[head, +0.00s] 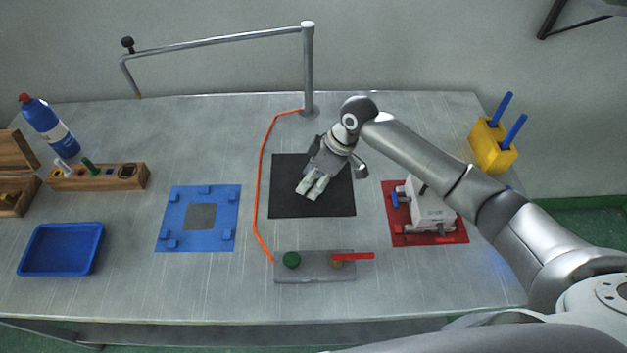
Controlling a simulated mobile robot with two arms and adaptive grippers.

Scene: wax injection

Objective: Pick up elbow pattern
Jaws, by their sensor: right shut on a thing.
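My right gripper (313,187) reaches down over the black mat (285,200) in the middle of the table. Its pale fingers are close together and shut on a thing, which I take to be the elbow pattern. The fingers hide most of it, and I cannot make out its shape. I cannot tell whether it touches the mat. My left gripper is not in view.
A blue plate (170,220) and blue tray (28,258) lie left. A grey base (315,272) with a red lever is in front. A vise (430,208) on a red mat and a yellow holder (492,148) stand right. A metal post (308,70) rises behind.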

